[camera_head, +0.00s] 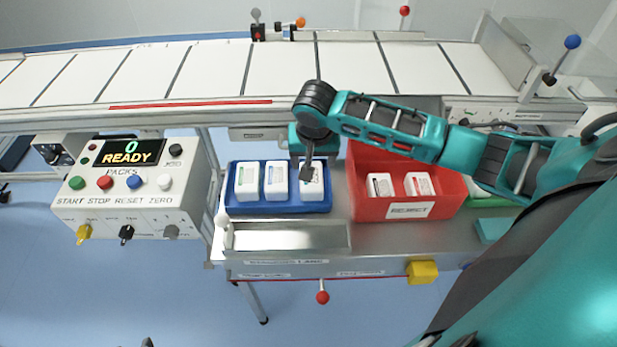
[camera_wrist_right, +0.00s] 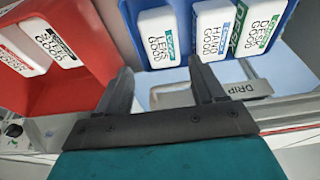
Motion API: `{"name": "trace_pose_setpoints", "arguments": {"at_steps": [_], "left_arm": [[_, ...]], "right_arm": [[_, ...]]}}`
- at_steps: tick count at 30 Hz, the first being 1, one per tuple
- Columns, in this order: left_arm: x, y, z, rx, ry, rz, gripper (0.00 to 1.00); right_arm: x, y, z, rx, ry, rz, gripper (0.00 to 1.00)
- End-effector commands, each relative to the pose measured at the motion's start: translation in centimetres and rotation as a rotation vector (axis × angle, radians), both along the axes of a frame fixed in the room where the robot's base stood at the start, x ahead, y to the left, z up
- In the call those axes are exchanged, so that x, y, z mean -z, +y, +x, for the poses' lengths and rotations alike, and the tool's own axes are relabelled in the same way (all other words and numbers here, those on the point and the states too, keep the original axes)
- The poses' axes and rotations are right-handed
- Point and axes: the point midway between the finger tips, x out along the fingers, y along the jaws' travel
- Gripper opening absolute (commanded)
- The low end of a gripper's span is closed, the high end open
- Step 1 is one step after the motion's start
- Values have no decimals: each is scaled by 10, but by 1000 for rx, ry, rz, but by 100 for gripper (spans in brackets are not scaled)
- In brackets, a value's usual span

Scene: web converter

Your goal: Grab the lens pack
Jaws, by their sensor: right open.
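The lens pack is a white box with a teal mark and print reading LENS and GOOD in the right wrist view (camera_wrist_right: 160,40). In the head view it is the rightmost pack (camera_head: 311,191) in the blue tray (camera_head: 275,208), partly hidden by my right gripper. My right gripper (camera_head: 307,178) is over this pack. In the right wrist view its two fingers (camera_wrist_right: 163,88) are apart with nothing between them, and the lens pack appears beyond the gap. My left gripper is not in view.
Two more white packs (camera_head: 248,179) (camera_head: 276,181) share the blue tray. A red reject bin (camera_head: 366,207) with packs in it stands just right of the tray. A control box (camera_head: 130,190) with a READY display is at left. A conveyor (camera_head: 210,72) runs behind.

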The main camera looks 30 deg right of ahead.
Motion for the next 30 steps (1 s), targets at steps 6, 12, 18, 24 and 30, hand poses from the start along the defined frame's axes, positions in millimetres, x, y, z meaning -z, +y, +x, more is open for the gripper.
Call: {"name": "trace_pose_setpoints", "arguments": {"at_steps": [6, 12, 18, 24, 30], "left_arm": [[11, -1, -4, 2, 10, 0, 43], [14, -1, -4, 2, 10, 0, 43], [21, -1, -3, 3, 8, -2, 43], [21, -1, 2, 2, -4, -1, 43], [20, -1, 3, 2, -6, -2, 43]], "right_arm": [[34, -4, 9, 0, -1, 1, 69], [47, -7, 13, 0, -1, 0, 69], [74, -12, 24, -1, -1, -1, 69], [88, -14, 27, -2, -2, -1, 69], [88, -14, 27, -2, -2, 0, 69]]}}
